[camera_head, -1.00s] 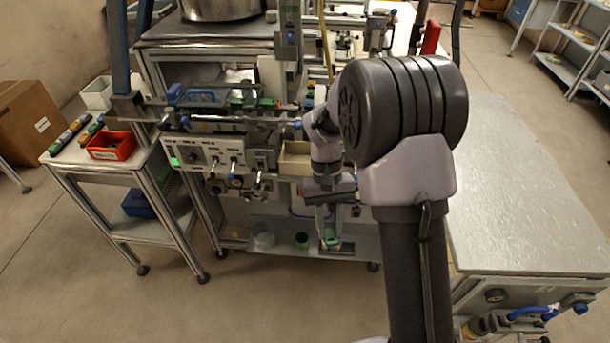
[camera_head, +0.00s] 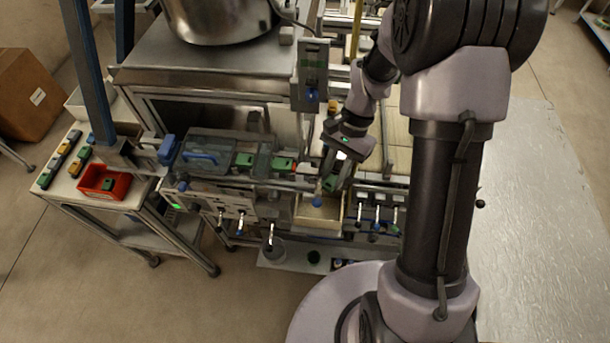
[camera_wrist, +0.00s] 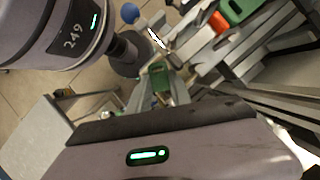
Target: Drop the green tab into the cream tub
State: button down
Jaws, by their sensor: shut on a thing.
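The cream tub (camera_head: 334,225) is an open box with pale walls, set in the front of the workbench at the middle of the head view. My gripper (camera_head: 334,184) points down over the tub's back part, with its fingertips close above or at the opening; the exact height is hard to tell. In the wrist view my gripper (camera_wrist: 165,88) is shut on a small green piece, the green tab (camera_wrist: 159,76), at its fingertips. In the head view the tab is mostly hidden by the fingers.
A red tray (camera_head: 104,182) stands on the side table. A large metal pot (camera_head: 220,18) is at the back.

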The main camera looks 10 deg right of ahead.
jog(key=shift+w+r, duration=0.25)
jog(key=f+b, duration=0.1)
jog(key=f, duration=0.1)
jog(key=f+b, duration=0.3)
jog(key=f, duration=0.1)
jog(key=shift+a+b, duration=0.3)
jog(key=shift+b, duration=0.1)
jog(key=c, duration=1.1)
grip_release()
jog(key=p+v, duration=0.4)
jog(key=v, duration=1.3)
jog(key=shift+r, duration=0.2)
